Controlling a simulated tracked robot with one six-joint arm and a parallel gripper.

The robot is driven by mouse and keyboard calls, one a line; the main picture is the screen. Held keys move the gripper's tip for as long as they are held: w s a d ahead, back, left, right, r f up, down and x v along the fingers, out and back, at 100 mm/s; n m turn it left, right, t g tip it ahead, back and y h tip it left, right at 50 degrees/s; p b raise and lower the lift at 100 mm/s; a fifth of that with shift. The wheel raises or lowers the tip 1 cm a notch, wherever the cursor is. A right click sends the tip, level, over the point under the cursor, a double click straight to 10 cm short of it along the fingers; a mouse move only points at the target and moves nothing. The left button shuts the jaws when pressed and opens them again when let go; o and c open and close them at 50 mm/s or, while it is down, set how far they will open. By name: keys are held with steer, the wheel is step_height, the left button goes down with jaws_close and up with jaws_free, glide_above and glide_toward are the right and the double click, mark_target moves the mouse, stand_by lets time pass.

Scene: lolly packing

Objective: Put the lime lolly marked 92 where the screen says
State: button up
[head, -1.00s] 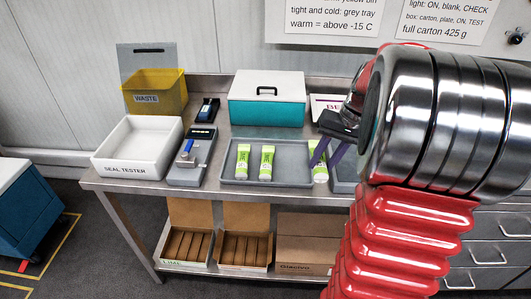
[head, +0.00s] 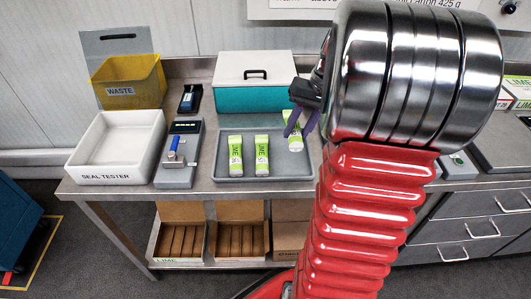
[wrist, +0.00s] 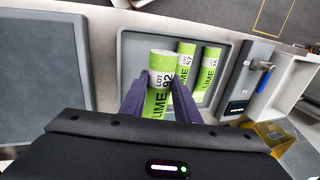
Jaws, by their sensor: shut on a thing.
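The lime lolly marked 92 (wrist: 160,76) is a white and green pack, held between the purple fingers of my gripper (wrist: 160,98) in the wrist view. In the head view, this lolly (head: 294,140) shows at the back right of the grey tray (head: 288,168), partly covered by a finger of my gripper (head: 298,124). It looks raised above the tray, but the gap is hard to tell. Two other lime lollies lie in the tray, one marked 57 (wrist: 185,60) and one that seems marked 75 (wrist: 209,68). The seal tester's small display (head: 186,127) is unreadable.
Left of the tray are the seal tester (head: 178,158), a white bin (head: 100,165) and a yellow waste bin (head: 128,82). A teal cool box (head: 255,98) stands behind. Open cartons (head: 180,240) sit on the shelf below. My arm hides the bench to the right.

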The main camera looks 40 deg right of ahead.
steer(key=shift+f, duration=3.1)
steer(key=shift+s, duration=0.1)
steer(key=shift+f, duration=1.85)
steer(key=shift+f, duration=0.1)
steer(key=o, duration=0.9)
steer(key=v, duration=1.2)
